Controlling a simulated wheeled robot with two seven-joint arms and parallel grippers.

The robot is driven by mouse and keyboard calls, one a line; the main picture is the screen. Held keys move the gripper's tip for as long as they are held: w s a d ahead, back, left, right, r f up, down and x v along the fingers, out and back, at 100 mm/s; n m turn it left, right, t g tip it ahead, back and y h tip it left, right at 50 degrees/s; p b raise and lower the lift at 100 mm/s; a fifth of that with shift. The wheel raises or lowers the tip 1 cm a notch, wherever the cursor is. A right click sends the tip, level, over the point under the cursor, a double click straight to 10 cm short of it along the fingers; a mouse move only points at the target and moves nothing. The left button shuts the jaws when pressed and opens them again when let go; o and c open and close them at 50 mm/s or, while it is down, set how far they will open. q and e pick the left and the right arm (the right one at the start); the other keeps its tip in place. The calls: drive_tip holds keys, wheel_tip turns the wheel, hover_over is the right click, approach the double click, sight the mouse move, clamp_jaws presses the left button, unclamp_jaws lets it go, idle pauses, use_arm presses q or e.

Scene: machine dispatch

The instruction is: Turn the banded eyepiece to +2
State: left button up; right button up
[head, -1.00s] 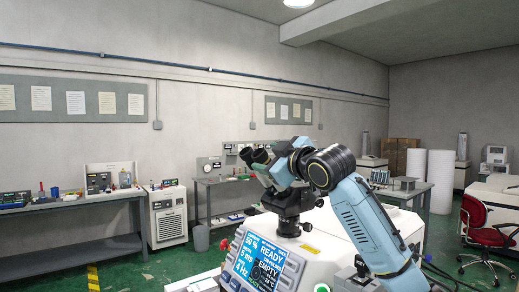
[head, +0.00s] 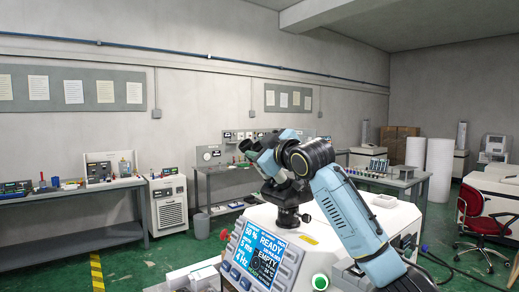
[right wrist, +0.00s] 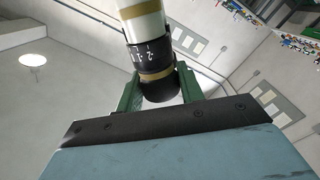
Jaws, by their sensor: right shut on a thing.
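The banded eyepiece (right wrist: 157,82) in the right wrist view is a black barrel with a tan band and a dark end cup. White scale marks and small figures, one like a 2, show on its ring; I cannot read the setting surely. It joins a cream tube (right wrist: 142,22) with a gold band. My right gripper (right wrist: 159,92) has its green fingers shut on the eyepiece, one on each side. In the head view my right gripper (head: 262,158) is at the eyepiece end of the dark microscope (head: 288,196), partly hiding it. My left gripper is not in view.
The microscope stands on a white machine with a blue screen (head: 258,257) reading READY and EMPTY. A green button (head: 319,282) is beside it. Benches with instruments line the wall, and a red chair (head: 483,212) stands at right.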

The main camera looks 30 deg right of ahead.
drive_tip(key=shift+f+h+b, duration=0.1)
drive_tip(key=shift+h+b, duration=0.2)
drive_tip(key=shift+b, duration=0.05)
drive_tip(key=shift+c, duration=0.4)
drive_tip(key=shift+m+t+h, duration=0.4)
drive_tip(key=shift+m+h, duration=0.1)
drive_tip(key=o, duration=1)
drive_tip(key=shift+s+b, duration=0.45)
drive_tip(key=s+b, duration=0.1)
drive_tip(key=s, duration=0.3)
drive_tip(key=s+b, duration=0.1)
drive_tip(key=s, duration=0.3)
drive_tip(key=s+a+b, duration=0.1)
drive_tip(key=s+b, duration=0.1)
drive_tip(key=s, duration=0.2)
drive_tip(key=shift+s+f, duration=0.2)
drive_tip(key=shift+f, duration=0.15)
